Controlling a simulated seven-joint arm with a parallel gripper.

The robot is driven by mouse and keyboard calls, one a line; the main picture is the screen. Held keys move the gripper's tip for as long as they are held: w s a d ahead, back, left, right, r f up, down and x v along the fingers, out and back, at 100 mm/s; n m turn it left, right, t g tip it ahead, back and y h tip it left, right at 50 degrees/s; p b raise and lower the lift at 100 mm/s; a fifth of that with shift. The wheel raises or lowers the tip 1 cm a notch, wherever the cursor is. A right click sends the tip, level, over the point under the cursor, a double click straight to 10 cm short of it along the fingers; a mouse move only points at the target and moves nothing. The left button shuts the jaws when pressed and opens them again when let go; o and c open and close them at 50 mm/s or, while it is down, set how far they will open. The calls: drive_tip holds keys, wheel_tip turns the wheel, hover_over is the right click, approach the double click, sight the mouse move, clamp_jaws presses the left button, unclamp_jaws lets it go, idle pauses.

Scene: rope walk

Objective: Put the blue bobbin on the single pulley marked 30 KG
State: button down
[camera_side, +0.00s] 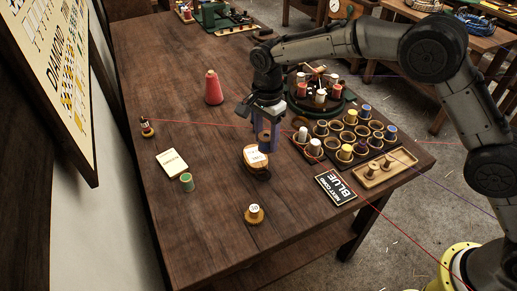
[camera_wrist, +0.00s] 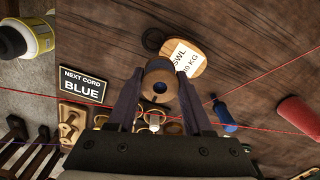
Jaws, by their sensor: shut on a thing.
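My gripper (camera_wrist: 158,88) is shut on a bobbin (camera_wrist: 159,78) with a tan end flange and a dark centre hole. Its winding is mostly hidden, so its colour is hard to tell. In the side view my gripper (camera_side: 267,148) points down over the table, close to the pulley. The single pulley (camera_side: 252,159) is a wooden block with a white label, lying flat. In the wrist view the pulley (camera_wrist: 196,66) lies just beyond the bobbin, its label reading SWL and a partly legible KG figure. The bobbin seems to be above or beside it; contact cannot be told.
A rack of bobbins (camera_side: 294,146) and a NEXT CORD BLUE card (camera_side: 335,188) lie to the right. A blue object (camera_wrist: 223,112) lies nearby.

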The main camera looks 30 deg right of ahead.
sight(258, 160)
drive_tip(key=shift+w+a+f, duration=0.25)
drive_tip(key=shift+w+f, duration=0.35)
drive_tip(key=shift+f, duration=0.2)
drive_tip(key=shift+w+a+f, duration=0.25)
drive_tip(key=shift+w+f, duration=0.3)
drive_tip(key=shift+f, duration=1.65)
drive_tip(key=shift+f, duration=0.15)
drive_tip(key=shift+c, duration=1.5)
unclamp_jaws()
wheel_tip(258, 160, up, 12)
drive_tip(key=shift+r, duration=0.2)
